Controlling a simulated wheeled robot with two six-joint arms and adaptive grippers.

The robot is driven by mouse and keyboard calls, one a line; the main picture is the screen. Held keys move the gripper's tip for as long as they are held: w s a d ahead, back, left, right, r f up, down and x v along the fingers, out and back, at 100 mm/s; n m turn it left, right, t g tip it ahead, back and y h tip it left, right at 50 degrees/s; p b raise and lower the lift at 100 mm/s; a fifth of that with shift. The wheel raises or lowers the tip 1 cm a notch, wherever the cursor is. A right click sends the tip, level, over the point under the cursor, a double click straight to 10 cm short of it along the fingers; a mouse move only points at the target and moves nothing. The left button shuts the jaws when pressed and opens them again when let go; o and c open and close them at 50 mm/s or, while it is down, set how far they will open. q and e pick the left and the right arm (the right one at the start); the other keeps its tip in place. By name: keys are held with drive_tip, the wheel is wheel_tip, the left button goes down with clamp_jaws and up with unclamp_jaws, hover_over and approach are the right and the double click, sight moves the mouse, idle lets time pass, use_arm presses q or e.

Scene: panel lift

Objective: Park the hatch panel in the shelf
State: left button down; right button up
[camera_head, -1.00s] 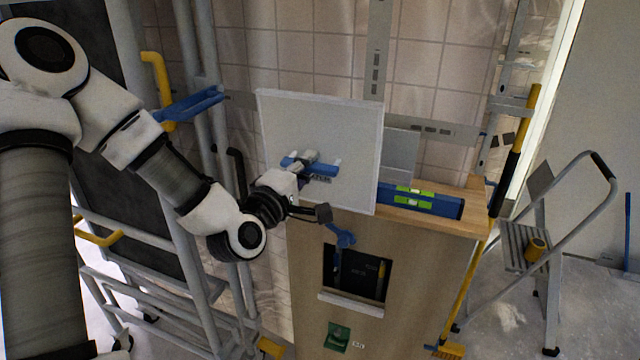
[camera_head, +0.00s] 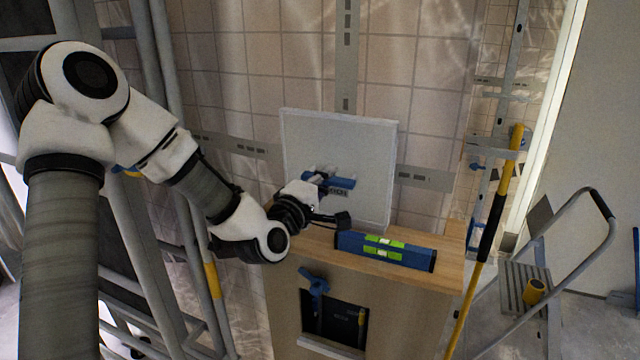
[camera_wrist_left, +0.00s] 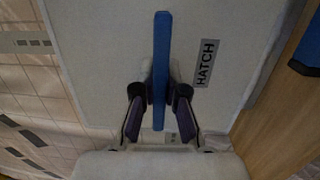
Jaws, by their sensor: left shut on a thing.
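The hatch panel (camera_head: 350,145) is a white square board with a blue bar handle (camera_head: 342,182) and a HATCH label (camera_wrist_left: 206,63). My left gripper (camera_head: 324,186) is shut on the handle, and the left wrist view shows its two fingers (camera_wrist_left: 159,100) either side of the bar. The panel stands nearly upright over the back of the wooden cabinet (camera_head: 450,258), behind the spirit level. Its lower edge is partly hidden by my wrist and the level, so I cannot tell if it touches the top. No separate shelf is clearly recognisable. My right gripper is out of view.
A blue spirit level (camera_head: 385,250) lies along the cabinet top. A yellow-black pole (camera_head: 490,215) and a stepladder (camera_head: 530,280) stand right. A tiled wall is behind.

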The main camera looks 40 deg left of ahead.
use_arm(q)
drive_tip(key=w, duration=0.1)
drive_tip(key=w+a, duration=0.1)
drive_tip(key=w, duration=0.3)
drive_tip(key=shift+a+f+b, duration=0.3)
drive_tip(key=shift+f+b, duration=0.05)
drive_tip(key=shift+f, duration=0.05)
drive_tip(key=shift+w+a+r, duration=0.1)
drive_tip(key=shift+w+a, duration=0.15)
drive_tip(key=shift+w, duration=0.4)
drive_tip(key=shift+w+r, duration=0.1)
drive_tip(key=shift+r, duration=0.05)
drive_tip(key=shift+w+a+g+p, duration=0.1)
drive_tip(key=shift+w+g+p, duration=0.2)
drive_tip(key=shift+p, duration=0.55)
